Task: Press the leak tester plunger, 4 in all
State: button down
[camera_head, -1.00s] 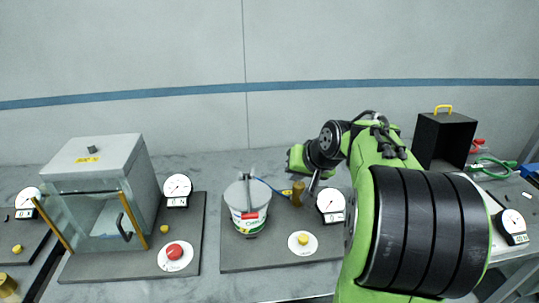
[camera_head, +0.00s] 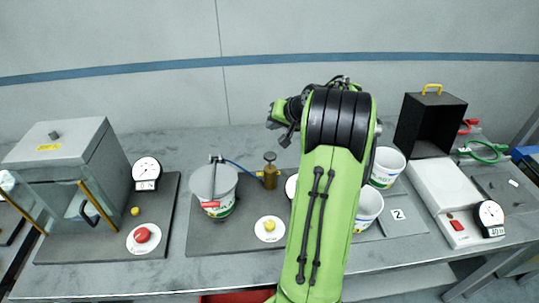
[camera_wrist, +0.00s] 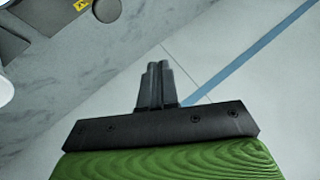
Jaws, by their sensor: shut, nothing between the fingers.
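The leak tester is a dark base plate (camera_head: 225,242) with a lidded white tub (camera_head: 213,190) on it. A brass pump (camera_head: 270,178) with a dark plunger knob (camera_head: 270,157) on top stands to the right of the tub, joined to it by a blue hose. The plunger stands upright with its knob above the body. My gripper shows in the wrist view (camera_wrist: 157,68) with its fingers together and nothing between them. In the head view my wrist is above and right of the plunger, apart from it. The gauge (camera_head: 291,186) is mostly hidden by my arm.
A yellow button (camera_head: 269,225) sits on a white disc at the plate's front. A grey chamber (camera_head: 65,150) with a red button (camera_head: 142,235) stands left. White cups (camera_head: 387,167), a black box (camera_head: 428,125) and a white device with a gauge (camera_head: 489,214) stand right.

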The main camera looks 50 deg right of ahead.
aim_at(273, 157)
notch_tip(273, 157, down, 8)
jog(key=b, duration=0.6)
jog(key=shift+a+f+b, duration=0.1)
jog(key=shift+f+b, duration=0.15)
jog(key=shift+b, duration=0.15)
jog(key=shift+f, duration=0.1)
dwell(1.2)
jog(key=shift+f+b, duration=0.3)
jog(key=shift+f+b, duration=1.5)
jog(key=shift+f, duration=0.45)
dwell(1.4)
jog(key=shift+r+p, duration=2.05)
jog(key=shift+r, duration=0.35)
